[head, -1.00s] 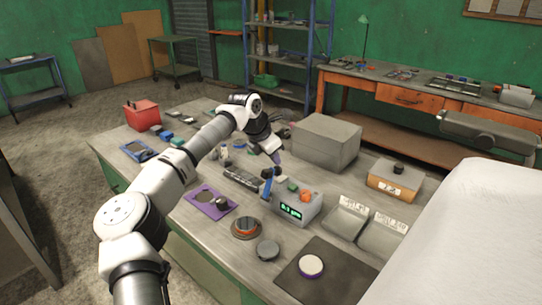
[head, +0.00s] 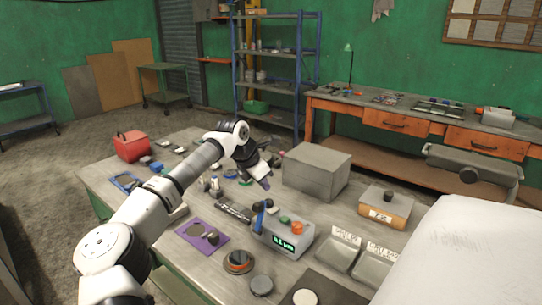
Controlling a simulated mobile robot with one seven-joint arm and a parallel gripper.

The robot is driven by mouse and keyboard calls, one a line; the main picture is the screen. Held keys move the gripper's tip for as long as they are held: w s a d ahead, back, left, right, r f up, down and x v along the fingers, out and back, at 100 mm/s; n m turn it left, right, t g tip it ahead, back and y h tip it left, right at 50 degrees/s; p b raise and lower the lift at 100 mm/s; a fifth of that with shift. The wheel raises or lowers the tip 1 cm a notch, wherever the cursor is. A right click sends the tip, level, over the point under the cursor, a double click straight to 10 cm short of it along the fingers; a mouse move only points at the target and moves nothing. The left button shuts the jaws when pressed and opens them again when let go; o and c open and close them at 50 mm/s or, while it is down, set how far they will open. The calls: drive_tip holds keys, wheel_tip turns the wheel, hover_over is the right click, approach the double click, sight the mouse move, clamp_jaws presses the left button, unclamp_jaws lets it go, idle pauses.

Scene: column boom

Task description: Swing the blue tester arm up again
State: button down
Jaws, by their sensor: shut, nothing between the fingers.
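The tester is a grey box (head: 283,237) with a lit green display, standing on the workbench in the middle of the view. The small blue tester arm (head: 259,215) is at the tester's left end; it is too small to tell its exact angle. My gripper (head: 267,185) points down, shut and empty, above and behind the tester's left end. It looks apart from the blue arm. An orange knob (head: 297,228) and a green part (head: 285,219) sit on top of the tester.
A large grey box (head: 317,172) stands behind the tester, just right of my gripper. A purple plate (head: 202,236), a round dish (head: 239,261) and two grey trays (head: 342,251) lie around the tester. An orange-fronted box (head: 384,208) stands to the right.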

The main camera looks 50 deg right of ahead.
drive_tip(key=w+d+r, duration=0.1)
drive_tip(key=d+r, duration=0.5)
drive_tip(key=r, duration=0.1)
drive_tip(key=shift+w+d, duration=0.15)
drive_tip(key=shift+d, duration=0.15)
